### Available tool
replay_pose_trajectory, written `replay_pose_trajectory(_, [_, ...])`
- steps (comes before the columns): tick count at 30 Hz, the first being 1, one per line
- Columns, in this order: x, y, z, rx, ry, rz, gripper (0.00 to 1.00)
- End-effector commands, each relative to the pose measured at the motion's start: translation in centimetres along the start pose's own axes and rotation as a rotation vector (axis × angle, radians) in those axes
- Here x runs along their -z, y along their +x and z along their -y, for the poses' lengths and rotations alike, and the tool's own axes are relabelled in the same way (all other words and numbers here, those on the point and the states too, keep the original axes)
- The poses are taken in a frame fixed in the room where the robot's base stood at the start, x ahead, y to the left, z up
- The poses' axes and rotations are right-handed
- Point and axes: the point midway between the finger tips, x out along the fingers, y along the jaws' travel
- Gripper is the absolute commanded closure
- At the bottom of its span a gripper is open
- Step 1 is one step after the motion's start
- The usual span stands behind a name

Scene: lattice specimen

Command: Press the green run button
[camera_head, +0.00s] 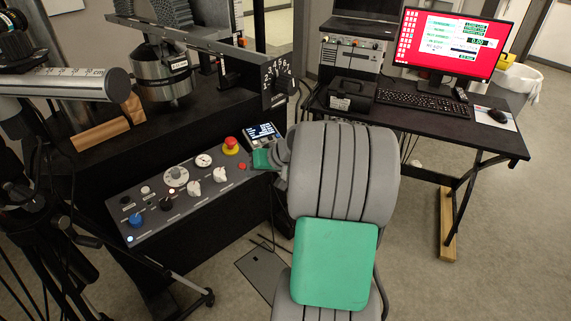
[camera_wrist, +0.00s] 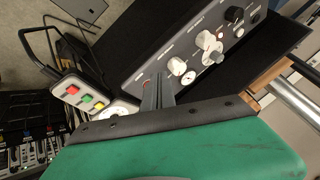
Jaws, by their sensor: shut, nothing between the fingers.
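A green button (camera_wrist: 87,99) sits between a red button and a yellow button on a pale control box (camera_wrist: 76,94), left in the wrist view. Its label is too small to read. In the head view I cannot make out this box. My gripper (camera_wrist: 158,92) is shut and empty in the wrist view, its fingers pointing over the dark control panel, to the right of the green button and apart from it. In the head view my green-padded wrist (camera_head: 262,159) is by the panel's right end; the fingertips are not clear there.
The grey control panel (camera_head: 152,187) carries white knobs, a blue knob (camera_head: 135,219) and a red mushroom button (camera_head: 231,145). A small display (camera_head: 262,132) stands behind my wrist. A desk (camera_head: 470,135) with a red-screened monitor (camera_head: 448,42) is at right.

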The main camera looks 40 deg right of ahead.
Motion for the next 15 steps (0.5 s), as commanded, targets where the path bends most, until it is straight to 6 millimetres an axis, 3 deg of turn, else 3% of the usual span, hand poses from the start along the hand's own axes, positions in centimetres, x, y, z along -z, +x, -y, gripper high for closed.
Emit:
replay_pose_trajectory(1, [2.0, -1.4, -3.0, 0.018, 0.057, -0.066, 1.00])
replay_pose_trajectory(3, [3.9, -2.9, -6.3, 0.048, 0.110, -0.154, 1.00])
replay_pose_trajectory(6, [5.4, -4.8, -9.7, 0.077, 0.161, -0.251, 1.00])
replay_pose_trajectory(9, [6.0, -5.9, -11.5, 0.093, 0.186, -0.303, 1.00])
replay_pose_trajectory(15, [6.2, -6.2, -11.9, 0.099, 0.189, -0.318, 1.00])
